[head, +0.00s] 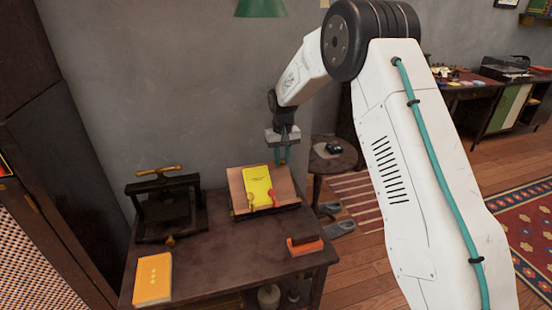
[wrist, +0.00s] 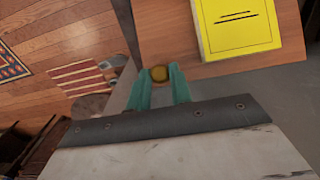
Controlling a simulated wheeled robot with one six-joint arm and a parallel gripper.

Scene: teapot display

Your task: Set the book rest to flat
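The book rest (head: 237,190) is a wooden board on a dark base on the desk. Its board is tilted up, with a yellow book (head: 257,186) leaning on it and two small red-orange pegs at the front. The board also shows in the wrist view (wrist: 165,30), with part of the book (wrist: 238,25). My gripper (head: 281,157) is at the board's upper right corner, pointing down.
A dark press with a brass handle (head: 160,205) stands left on the desk (head: 225,255). An orange book (head: 153,279) lies front left and a red-orange block (head: 305,246) front right. A small round table (head: 333,160) stands to the right. A green lamp (head: 261,8) hangs above.

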